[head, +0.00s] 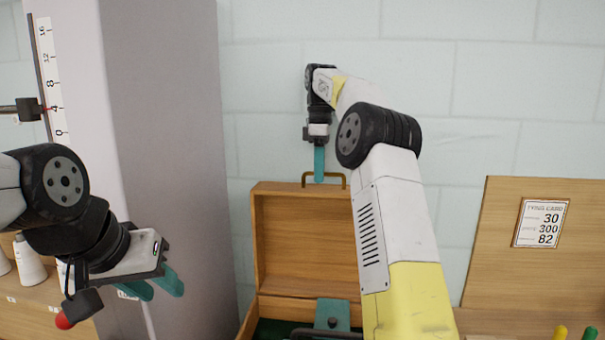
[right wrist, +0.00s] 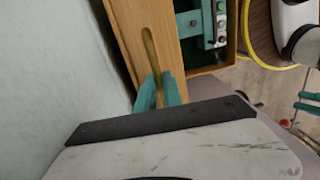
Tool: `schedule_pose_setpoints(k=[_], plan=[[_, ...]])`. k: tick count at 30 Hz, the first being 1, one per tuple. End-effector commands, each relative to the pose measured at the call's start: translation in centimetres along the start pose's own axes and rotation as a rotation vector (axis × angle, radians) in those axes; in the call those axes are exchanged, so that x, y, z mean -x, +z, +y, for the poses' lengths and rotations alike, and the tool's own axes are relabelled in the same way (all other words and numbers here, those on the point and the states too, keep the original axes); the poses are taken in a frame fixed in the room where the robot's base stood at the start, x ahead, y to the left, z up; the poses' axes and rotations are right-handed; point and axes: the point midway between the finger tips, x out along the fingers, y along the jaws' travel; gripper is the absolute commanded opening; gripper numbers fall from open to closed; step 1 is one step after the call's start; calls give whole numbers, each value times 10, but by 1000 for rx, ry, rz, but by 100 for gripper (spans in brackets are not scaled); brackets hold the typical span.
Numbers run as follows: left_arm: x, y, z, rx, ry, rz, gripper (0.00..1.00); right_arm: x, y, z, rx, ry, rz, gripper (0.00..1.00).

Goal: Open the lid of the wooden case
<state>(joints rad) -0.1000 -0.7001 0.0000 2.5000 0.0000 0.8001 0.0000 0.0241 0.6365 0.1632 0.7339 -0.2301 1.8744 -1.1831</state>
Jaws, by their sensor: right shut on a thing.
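The wooden case (head: 247,325) stands against the wall, with its lid (head: 304,240) raised to about upright. A brass handle (head: 309,174) is on the lid's top edge. My right gripper (head: 319,178) points down at this handle, its teal fingers closed on it. In the right wrist view, the fingers (right wrist: 160,92) meet the brass bar (right wrist: 150,50) along the wooden lid (right wrist: 128,30). My left gripper (head: 155,286) is at the lower left, away from the case, with its teal fingers apart and empty. My right arm hides part of the lid and case.
A teal part (head: 332,312) stands in the case's opening. A grey column (head: 165,130) rises left of the case. A wooden board with a card (head: 541,222) is at the right.

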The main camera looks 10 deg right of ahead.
Motion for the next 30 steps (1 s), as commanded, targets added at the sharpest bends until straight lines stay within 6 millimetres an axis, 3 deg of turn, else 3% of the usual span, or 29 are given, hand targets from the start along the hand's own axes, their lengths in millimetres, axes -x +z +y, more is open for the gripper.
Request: schedule_pose_setpoints(k=[13, 14, 17, 30], plan=[[0, 0, 0, 0, 0, 0, 36, -2, 3, 3, -4, -6, -5, 0], [0, 0, 0, 0, 0, 0, 36, -2, 3, 2, -4, -5, -4, 15], [0, 0, 0, 0, 0, 0, 36, -2, 2, 2, -3, -4, -3, 33], [0, 0, 0, 0, 0, 0, 36, 1, -1, -2, 1, -1, 0, 33]])
